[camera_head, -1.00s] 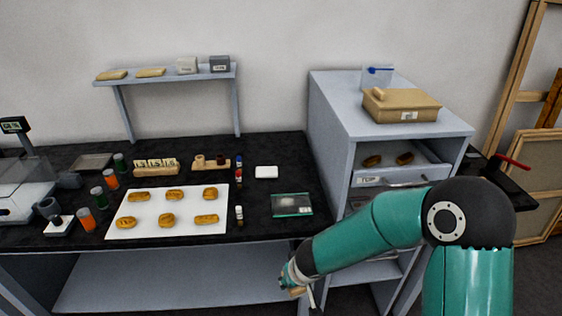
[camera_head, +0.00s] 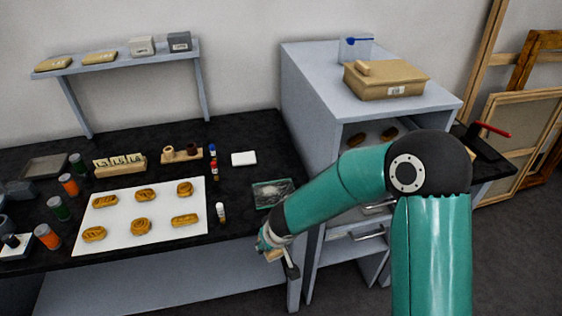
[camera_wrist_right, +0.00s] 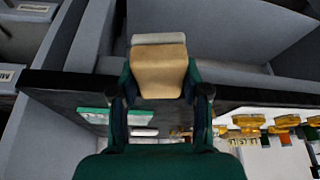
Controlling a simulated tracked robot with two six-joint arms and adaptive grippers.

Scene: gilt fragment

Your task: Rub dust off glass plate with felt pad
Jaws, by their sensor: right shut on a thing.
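The glass plate (camera_head: 273,194) lies flat on the black bench near its right end, with a greenish edge and pale grey dust on its middle. It also shows in the right wrist view (camera_wrist_right: 112,116). My right gripper (camera_head: 272,247) is at the bench's front edge, just in front of the plate and apart from it. In the right wrist view my right gripper (camera_wrist_right: 161,92) is shut on the felt pad (camera_wrist_right: 158,70), a tan block with a pale grey layer at its far end. My left gripper is not in view.
A white sheet (camera_head: 115,232) with several gilt pieces lies left of the plate. A small vial (camera_head: 221,212) and a white block (camera_head: 244,159) stand near the plate. A grey cabinet (camera_head: 310,125) with open drawers rises on the right, close to my right arm.

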